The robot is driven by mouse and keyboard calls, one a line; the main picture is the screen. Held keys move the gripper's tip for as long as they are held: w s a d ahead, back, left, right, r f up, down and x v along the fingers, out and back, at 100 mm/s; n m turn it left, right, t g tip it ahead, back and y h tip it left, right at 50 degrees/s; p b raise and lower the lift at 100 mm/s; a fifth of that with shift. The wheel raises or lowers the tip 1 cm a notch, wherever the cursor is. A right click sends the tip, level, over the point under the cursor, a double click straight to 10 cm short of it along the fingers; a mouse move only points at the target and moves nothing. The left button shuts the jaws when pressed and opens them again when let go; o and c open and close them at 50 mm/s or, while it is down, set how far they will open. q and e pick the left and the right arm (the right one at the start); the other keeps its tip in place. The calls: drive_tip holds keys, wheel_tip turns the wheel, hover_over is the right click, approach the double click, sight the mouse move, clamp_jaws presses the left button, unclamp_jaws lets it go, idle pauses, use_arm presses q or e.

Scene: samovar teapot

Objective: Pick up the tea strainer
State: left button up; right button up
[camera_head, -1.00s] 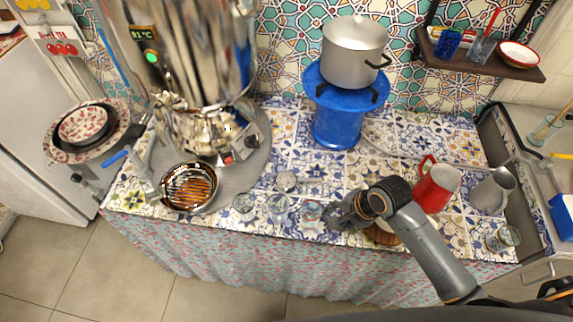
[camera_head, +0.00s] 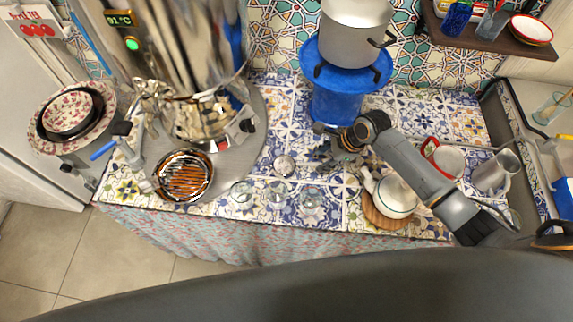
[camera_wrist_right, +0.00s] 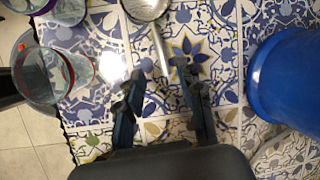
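The metal tea strainer (camera_head: 284,165) lies on the tiled counter, its round bowl left of my right gripper. In the right wrist view, the strainer's bowl (camera_wrist_right: 147,8) is cut by the top edge. Its thin handle (camera_wrist_right: 160,50) points down toward the space between my fingers. My right gripper (camera_head: 323,148) is open, and its two spread fingers also show in the right wrist view (camera_wrist_right: 160,80). It holds nothing, and whether it touches the handle is unclear. My left gripper is not in view.
Several glasses (camera_head: 277,194) stand along the front edge. A white teapot (camera_head: 396,196) on a round wooden board (camera_head: 377,217) sits under my right arm. A blue stand (camera_head: 337,105) with a pot is behind. The samovar (camera_head: 195,60) is at left; a red mug (camera_head: 431,147) is at right.

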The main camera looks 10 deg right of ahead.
sight(312, 164)
drive_tip(key=shift+x, duration=2.75)
drive_tip(key=shift+w+r, duration=0.15)
clamp_jaws()
